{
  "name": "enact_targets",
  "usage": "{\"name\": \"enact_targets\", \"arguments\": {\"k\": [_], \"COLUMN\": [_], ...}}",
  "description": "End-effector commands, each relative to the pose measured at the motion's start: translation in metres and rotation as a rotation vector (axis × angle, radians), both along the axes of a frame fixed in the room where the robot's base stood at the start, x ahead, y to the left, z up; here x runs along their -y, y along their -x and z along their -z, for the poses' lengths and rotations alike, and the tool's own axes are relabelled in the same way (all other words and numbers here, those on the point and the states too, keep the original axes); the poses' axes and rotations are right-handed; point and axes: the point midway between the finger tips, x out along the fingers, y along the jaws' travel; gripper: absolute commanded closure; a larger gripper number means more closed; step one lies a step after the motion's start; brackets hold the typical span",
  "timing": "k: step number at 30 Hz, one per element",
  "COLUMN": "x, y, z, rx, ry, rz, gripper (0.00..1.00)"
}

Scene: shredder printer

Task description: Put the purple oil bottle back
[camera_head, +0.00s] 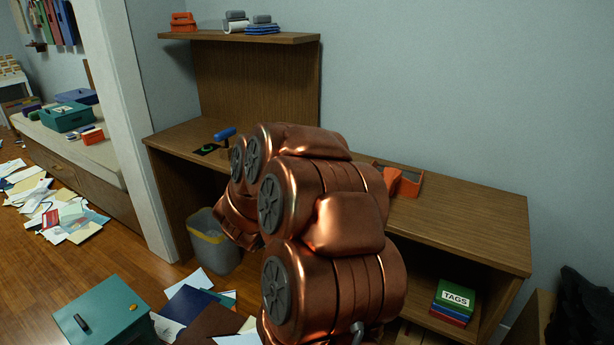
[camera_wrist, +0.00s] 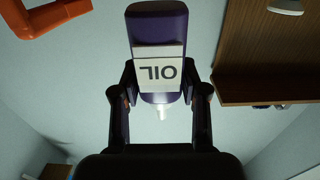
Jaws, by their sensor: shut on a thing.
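The purple oil bottle (camera_wrist: 157,30) shows in the wrist view, with a white label reading OIL upside down in the picture. My gripper (camera_wrist: 160,95) is shut on it, one dark finger on each side at the label's lower part. A pale, bright tip shows at the bottle's lower end in the picture. In the head view, my copper arm hides the gripper and the bottle. A dark pad with a green ring (camera_head: 209,149) lies on the wooden desk (camera_head: 465,220), with a blue object (camera_head: 225,134) beside it.
The wall shelf (camera_head: 290,38) holds small items. A grey bin (camera_head: 213,240), green box (camera_head: 100,310) and papers cover the floor. The desk's right top is clear.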

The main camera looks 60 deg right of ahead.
Motion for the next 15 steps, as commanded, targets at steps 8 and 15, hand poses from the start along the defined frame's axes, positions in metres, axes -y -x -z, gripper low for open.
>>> {"name": "enact_targets", "arguments": {"k": [8,15], "x": [0.033,0.062], "y": [-0.031,-0.058], "z": [0.005,0.008], "rx": [-0.001,0.000], "ry": [0.000,0.001], "rz": [0.001,0.000], "gripper": [1.00,1.00]}}
